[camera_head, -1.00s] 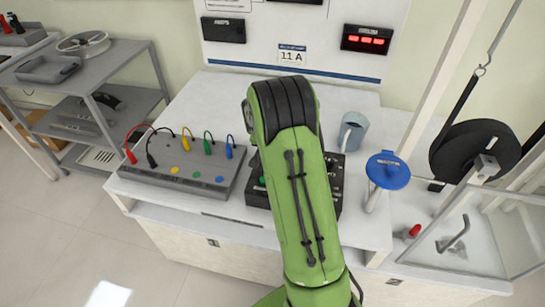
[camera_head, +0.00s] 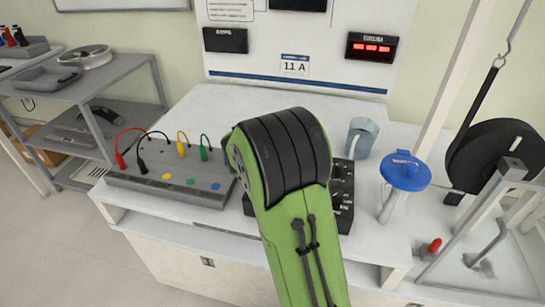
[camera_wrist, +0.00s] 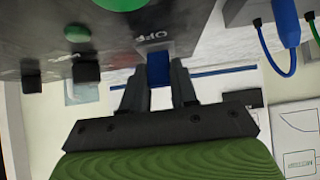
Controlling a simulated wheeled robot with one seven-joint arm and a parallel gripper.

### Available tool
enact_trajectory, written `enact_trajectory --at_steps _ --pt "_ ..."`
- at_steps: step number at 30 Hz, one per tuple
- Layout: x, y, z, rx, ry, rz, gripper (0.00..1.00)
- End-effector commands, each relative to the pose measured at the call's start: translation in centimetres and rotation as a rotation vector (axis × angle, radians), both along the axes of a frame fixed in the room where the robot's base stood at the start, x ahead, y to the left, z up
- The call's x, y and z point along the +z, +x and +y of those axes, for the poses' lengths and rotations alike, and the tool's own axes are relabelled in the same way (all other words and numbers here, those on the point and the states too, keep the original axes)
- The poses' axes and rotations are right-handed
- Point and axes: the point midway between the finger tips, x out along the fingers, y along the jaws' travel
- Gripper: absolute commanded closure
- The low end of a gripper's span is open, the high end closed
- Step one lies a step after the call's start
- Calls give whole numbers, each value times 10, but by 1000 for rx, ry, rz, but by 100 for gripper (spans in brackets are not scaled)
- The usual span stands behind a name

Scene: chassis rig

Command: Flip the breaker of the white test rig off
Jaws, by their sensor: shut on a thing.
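The white test rig (camera_head: 225,98) has a white bench top and an upright board behind it. A dark control box (camera_head: 343,205) on the bench is mostly hidden by my green arm in the head view. In the wrist view, the dark panel (camera_wrist: 215,22) has a small blue lever (camera_wrist: 157,70) beside a printed "OFF" label. My gripper (camera_wrist: 159,78) has its two dark fingers on either side of this lever and is shut on it. The head view does not show my gripper, which is behind the arm.
A grey box with coloured leads (camera_head: 185,195) is left of the arm. A grey-blue mug (camera_head: 362,138), a blue disc-topped stand (camera_head: 405,172) and a black wheel (camera_head: 490,150) are to the right. A grey shelf (camera_head: 110,70) stands at left.

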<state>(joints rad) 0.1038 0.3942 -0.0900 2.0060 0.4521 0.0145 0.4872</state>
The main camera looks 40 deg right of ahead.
Motion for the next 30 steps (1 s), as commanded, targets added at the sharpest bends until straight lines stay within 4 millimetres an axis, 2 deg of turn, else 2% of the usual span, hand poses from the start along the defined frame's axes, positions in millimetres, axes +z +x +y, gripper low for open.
enact_trajectory --at_steps 5,6,10,20,23,30 --pt "-1 0 0 1 1 2 100" --pt "-1 0 0 1 1 2 66" --pt "-1 0 0 1 1 2 47" --pt "4 -2 3 1 1 1 47" --pt "18 -11 14 5 1 -1 47" --pt "64 -45 53 6 1 -1 47"
